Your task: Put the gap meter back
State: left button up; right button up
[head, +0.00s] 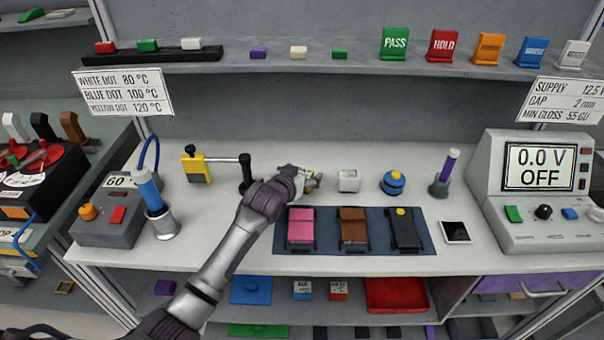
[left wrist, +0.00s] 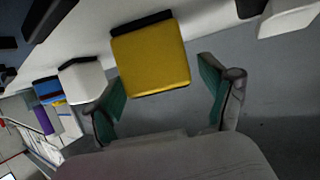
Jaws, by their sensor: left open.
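My left gripper (head: 312,180) is over the middle of the bench, and its fingers are small and partly hidden in the head view. In the left wrist view the gripper (left wrist: 163,88) is open, with a green-padded finger on each side of a yellow block (left wrist: 152,60) with a dark edge. There is a visible space between the block and the right finger. The head view mostly hides this block behind my gripper. A white cube-shaped device (head: 348,181) stands just right of it. I cannot tell for certain which one is the gap meter. My right gripper is not in view.
A dark mat (head: 377,250) with pink, brown and black devices lies in front of my gripper. A blue-and-yellow knob (head: 393,183) and a purple-handled tool (head: 447,172) stand to the right. A black post with a rod (head: 246,175) stands left. A shelf (head: 330,66) runs behind.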

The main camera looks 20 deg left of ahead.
pick_arm(q)
jog(key=shift+r, duration=0.15)
jog(key=v, duration=1.2)
jog(key=shift+s, duration=0.1)
